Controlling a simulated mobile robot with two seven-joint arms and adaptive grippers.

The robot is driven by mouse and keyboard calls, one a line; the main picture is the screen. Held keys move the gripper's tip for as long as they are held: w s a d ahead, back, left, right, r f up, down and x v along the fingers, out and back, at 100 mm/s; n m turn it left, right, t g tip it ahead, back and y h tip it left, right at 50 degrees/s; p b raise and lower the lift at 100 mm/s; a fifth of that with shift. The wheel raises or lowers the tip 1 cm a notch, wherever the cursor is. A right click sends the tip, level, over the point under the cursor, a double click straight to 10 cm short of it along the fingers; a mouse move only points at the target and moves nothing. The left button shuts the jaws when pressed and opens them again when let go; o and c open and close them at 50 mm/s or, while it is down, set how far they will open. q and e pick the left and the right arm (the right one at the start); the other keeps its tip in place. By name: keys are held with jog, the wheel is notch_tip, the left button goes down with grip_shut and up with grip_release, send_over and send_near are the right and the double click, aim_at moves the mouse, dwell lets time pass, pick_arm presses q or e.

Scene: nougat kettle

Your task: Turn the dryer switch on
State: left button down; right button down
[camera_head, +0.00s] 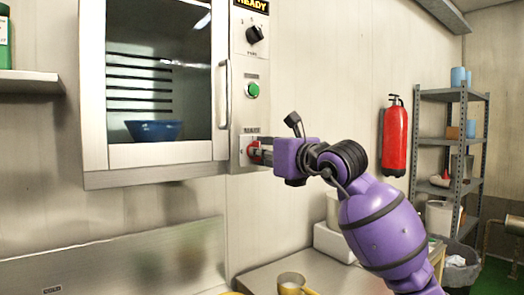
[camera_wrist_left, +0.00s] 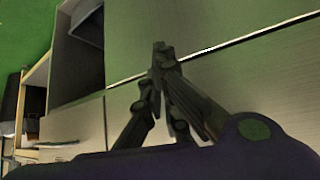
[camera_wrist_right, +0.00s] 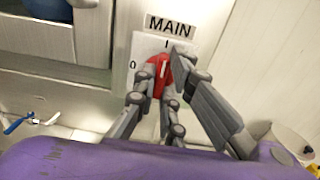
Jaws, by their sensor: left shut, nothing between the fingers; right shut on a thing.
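The dryer (camera_head: 148,179) is a metal wall cabinet with a glass door and a control panel on its right side. The red rotary switch (camera_head: 253,151) sits low on that panel. In the right wrist view the switch (camera_wrist_right: 162,72) is on a plate under a "MAIN" label (camera_wrist_right: 170,26), with "0" at left and "I" at top. Its white line stands nearly upright, towards the "I". My right gripper (camera_head: 261,153) is shut on the switch; its fingers (camera_wrist_right: 166,66) partly cover it. My left gripper (camera_wrist_left: 160,46) is shut and empty, in front of grey cabinet fronts.
A black knob (camera_head: 255,34) and a green button (camera_head: 253,90) are above the switch, beside the door handle (camera_head: 224,92). A blue bowl (camera_head: 153,130) is inside the dryer. A red extinguisher (camera_head: 395,138) and a metal shelf (camera_head: 447,139) stand at right.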

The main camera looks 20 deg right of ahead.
dwell(0.4)
jog(key=c, duration=1.8)
grip_release()
jog(key=v, duration=1.2)
